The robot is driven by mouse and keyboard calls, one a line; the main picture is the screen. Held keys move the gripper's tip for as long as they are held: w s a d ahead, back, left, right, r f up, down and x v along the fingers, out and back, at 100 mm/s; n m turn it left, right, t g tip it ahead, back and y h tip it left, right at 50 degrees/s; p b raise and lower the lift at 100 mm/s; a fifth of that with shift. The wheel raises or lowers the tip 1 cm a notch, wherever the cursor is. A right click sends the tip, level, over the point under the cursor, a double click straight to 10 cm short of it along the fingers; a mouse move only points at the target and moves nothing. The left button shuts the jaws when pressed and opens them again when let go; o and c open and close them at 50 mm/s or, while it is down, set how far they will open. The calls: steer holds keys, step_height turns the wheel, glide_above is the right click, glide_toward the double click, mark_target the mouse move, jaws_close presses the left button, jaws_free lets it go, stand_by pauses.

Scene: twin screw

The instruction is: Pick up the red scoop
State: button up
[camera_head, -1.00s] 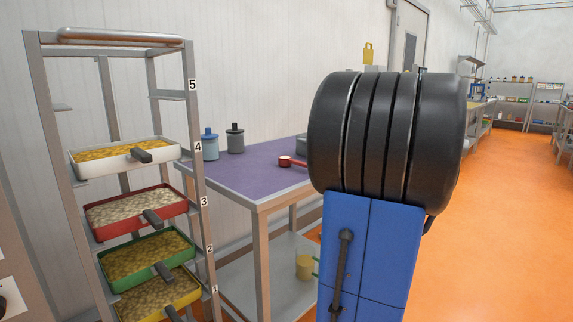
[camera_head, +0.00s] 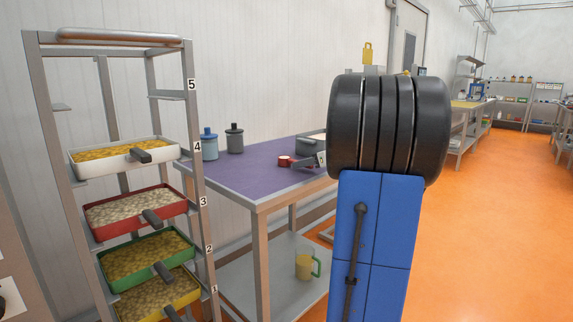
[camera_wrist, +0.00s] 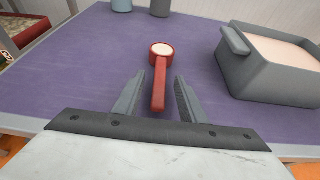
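The red scoop (camera_wrist: 162,52) lies on the purple-topped table (camera_wrist: 80,75) in the wrist view. Its round cup holds something pale, and its handle points back towards me. My gripper (camera_wrist: 158,80) is open, with one finger on each side of the handle. I cannot tell whether the fingers touch it; gaps show on both sides. In the head view the scoop (camera_head: 284,161) is a small red shape on the table, with part of my gripper (camera_head: 308,162) beside it and my arm hiding the table's right side.
A grey bin (camera_wrist: 265,75) with pale contents stands close right of the scoop. Two lidded jars, blue (camera_head: 209,145) and dark (camera_head: 235,139), stand at the table's back. A rack (camera_head: 198,190) with several trays stands left. A yellow-green mug (camera_head: 304,267) sits on the lower shelf.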

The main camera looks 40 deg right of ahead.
steer(key=shift+x, duration=0.9)
jaws_close()
steer(key=shift+r, duration=0.1)
